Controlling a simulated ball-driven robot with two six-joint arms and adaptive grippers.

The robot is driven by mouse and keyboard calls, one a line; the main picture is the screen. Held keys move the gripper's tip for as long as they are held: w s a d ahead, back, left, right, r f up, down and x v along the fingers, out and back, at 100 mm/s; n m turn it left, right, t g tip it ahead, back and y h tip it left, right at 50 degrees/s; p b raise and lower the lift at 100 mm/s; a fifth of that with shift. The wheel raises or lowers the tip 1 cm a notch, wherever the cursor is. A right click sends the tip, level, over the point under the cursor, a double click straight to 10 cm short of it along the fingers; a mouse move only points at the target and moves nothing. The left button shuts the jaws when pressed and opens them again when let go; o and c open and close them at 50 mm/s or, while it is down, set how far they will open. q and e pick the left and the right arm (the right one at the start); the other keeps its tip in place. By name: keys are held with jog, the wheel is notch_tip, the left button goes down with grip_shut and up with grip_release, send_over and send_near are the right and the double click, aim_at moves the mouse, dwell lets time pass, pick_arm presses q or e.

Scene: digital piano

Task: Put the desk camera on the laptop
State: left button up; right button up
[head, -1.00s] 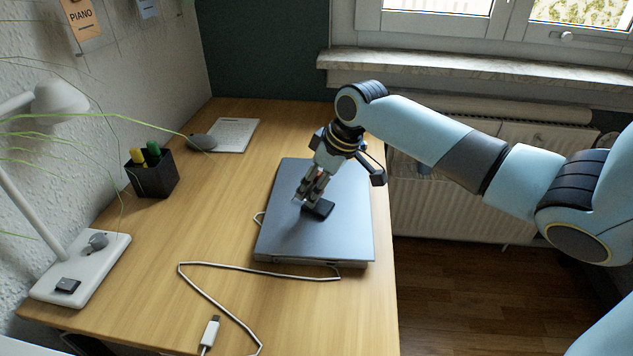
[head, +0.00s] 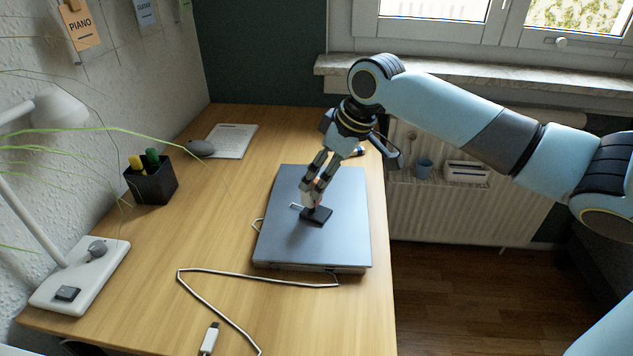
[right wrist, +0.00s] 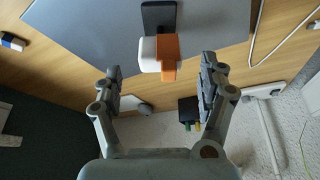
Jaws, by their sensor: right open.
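The desk camera, a small white and orange block on a black base (head: 317,215), stands on the closed grey laptop (head: 340,235). In the right wrist view the camera's white and orange head (right wrist: 168,50) shows between and just beyond the finger tips, with its base lying on the laptop (right wrist: 90,30). My right gripper (head: 312,186) is open, tilted down over the camera from behind. Its fingers stand apart on both sides of the camera in the right wrist view (right wrist: 160,68), with visible gaps. In the head view the fingers partly hide the camera. My left gripper is out of view.
A white cable (head: 205,300) loops over the desk in front of the laptop. A black pen holder (head: 152,182), a lamp base (head: 82,275), a grey mouse (head: 201,148) and a paper sheet (head: 232,140) lie to the left. Bare desk lies left of the laptop.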

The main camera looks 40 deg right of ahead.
jog(key=v, duration=0.5)
jog(key=shift+s+r, duration=0.15)
jog(key=shift+r, duration=0.25)
